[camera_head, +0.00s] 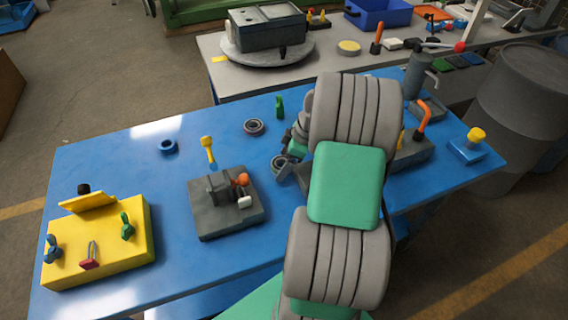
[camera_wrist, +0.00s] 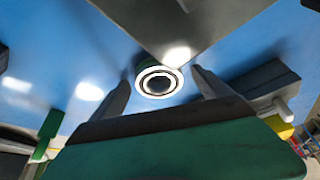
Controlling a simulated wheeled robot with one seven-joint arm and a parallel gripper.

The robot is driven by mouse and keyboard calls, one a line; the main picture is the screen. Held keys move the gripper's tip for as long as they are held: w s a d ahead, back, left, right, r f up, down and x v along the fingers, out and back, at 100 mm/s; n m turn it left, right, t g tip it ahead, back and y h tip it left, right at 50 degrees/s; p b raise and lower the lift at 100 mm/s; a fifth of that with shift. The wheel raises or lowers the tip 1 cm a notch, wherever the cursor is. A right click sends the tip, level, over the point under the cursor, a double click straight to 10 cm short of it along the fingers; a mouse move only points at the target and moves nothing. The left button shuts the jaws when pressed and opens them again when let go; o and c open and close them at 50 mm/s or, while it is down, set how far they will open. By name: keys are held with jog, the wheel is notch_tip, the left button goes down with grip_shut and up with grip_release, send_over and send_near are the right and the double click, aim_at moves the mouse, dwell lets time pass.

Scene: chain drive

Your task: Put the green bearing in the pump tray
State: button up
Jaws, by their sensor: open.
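My gripper (camera_wrist: 161,76) is open in the wrist view, its two fingers apart on either side of a ring-shaped bearing (camera_wrist: 160,82) on the blue table. In the head view my arm hides most of the gripper. A dark bearing (camera_head: 254,127) and a blue ring (camera_head: 168,146) lie on the table to the left of my arm. A small grey tray (camera_head: 431,107) stands by a grey pump-like cylinder (camera_head: 418,76) at the right; I cannot tell if it is the pump tray.
A yellow fixture (camera_head: 100,243) stands at the left and a grey fixture (camera_head: 228,210) with an orange lever stands left of my arm. A small green piece (camera_head: 280,107) stands behind. A grey bench (camera_head: 340,50) borders the back; a barrel (camera_head: 515,110) stands at the right.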

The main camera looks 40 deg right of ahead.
jog(key=shift+r, duration=0.1)
grip_shut()
dwell(0.8)
